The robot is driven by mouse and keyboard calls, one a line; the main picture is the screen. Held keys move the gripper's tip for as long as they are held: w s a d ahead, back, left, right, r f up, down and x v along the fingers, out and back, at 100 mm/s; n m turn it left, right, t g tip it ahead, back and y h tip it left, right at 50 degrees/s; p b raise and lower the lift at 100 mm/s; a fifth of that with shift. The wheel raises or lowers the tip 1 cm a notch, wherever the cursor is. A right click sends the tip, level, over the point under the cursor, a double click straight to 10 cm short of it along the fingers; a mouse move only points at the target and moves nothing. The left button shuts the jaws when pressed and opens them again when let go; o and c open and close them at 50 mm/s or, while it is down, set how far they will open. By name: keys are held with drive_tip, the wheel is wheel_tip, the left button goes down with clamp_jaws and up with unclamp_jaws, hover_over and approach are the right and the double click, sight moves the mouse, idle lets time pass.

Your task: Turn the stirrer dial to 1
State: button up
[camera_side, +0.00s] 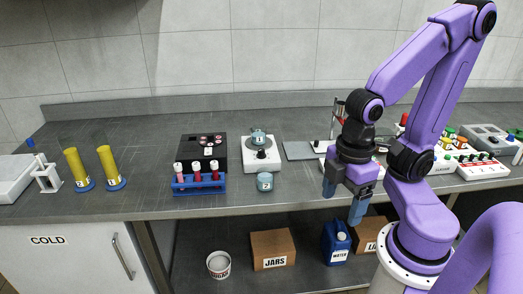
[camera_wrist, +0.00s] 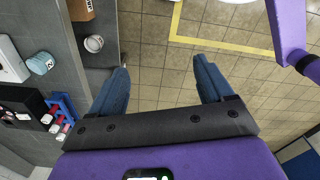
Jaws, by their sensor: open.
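In the side view a white stirrer (camera_side: 262,160) stands on the grey bench, with a dark dial (camera_side: 261,154) on its front and a blue-grey jar (camera_side: 258,138) on top. The dial's setting is too small to read. A corner of a white device also shows at the left edge of the wrist view (camera_wrist: 10,62); I cannot make out a dial there. My gripper (camera_side: 343,207) points down at the bench's front edge, well to the right of this stirrer. Its blue fingers are apart with nothing between them, and the wrist view (camera_wrist: 162,85) shows only floor there.
A second blue-grey jar (camera_side: 265,182) stands in front of the stirrer. A blue rack (camera_side: 200,183) with several tubes stands to its left, before a black device (camera_side: 206,147). Another device is partly hidden behind my gripper. Boxes (camera_side: 272,249) sit on the lower shelf.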

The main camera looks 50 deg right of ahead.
drive_tip(key=shift+w, duration=0.1)
drive_tip(key=c, duration=0.4)
drive_tip(key=w+a+r+m, duration=0.2)
drive_tip(key=w+r, duration=0.1)
drive_tip(key=w, duration=0.9)
drive_tip(key=m, duration=0.5)
hover_over(262, 150)
wheel_tip(262, 150, down, 16)
drive_tip(key=shift+r, duration=0.1)
clamp_jaws()
